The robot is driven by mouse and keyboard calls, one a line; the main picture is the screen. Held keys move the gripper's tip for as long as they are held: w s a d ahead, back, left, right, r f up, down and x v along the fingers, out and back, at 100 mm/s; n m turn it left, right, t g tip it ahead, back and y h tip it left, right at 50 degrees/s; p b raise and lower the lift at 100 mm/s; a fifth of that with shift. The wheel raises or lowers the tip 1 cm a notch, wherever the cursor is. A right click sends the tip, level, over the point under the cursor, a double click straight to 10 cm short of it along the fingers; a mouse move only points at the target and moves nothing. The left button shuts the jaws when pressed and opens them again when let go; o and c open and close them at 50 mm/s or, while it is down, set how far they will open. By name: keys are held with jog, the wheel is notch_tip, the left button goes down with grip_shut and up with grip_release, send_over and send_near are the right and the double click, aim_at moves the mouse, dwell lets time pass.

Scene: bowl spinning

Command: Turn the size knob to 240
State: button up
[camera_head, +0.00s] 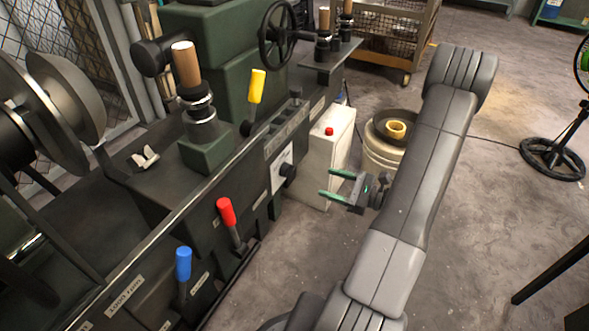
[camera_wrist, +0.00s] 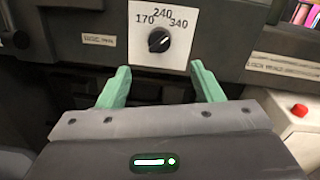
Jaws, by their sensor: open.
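The size knob (camera_wrist: 159,40) is a small black dial on a white plate (camera_wrist: 140,52) marked 170, 240 and 340. Its pointer line looks tilted toward the upper right, but the exact setting is hard to read. In the head view the knob (camera_head: 288,171) sits on the machine's front face. My gripper (camera_head: 326,184) is open and empty, with green fingers, a short way to the right of the knob. In the wrist view my gripper (camera_wrist: 161,82) has its fingers spread below the knob, one to each side, apart from it.
Red (camera_head: 227,212), blue (camera_head: 183,264) and yellow (camera_head: 257,87) levers stick out from the machine. A pale box (camera_head: 325,150) with a red button stands close behind my gripper. A bucket (camera_head: 381,160) stands beyond. Floor at the right is mostly clear.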

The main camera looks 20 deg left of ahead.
aim_at(292, 173)
jog(key=a+b, duration=0.1)
jog(key=a, duration=1)
jog(key=shift+a, duration=0.4)
jog(key=c, duration=1)
jog(key=shift+o, duration=0.2)
jog(key=shift+b, duration=0.35)
jog(key=shift+f+n+b, duration=0.1)
jog(key=shift+n+b, duration=0.25)
jog(key=shift+n, duration=0.05)
jog(key=n+b, duration=0.3)
jog(key=b, duration=0.1)
jog(key=n+b, duration=0.4)
jog(key=shift+s+h, duration=0.2)
jog(key=shift+h, duration=0.1)
jog(key=shift+n+b, duration=0.3)
jog(key=shift+n, duration=0.2)
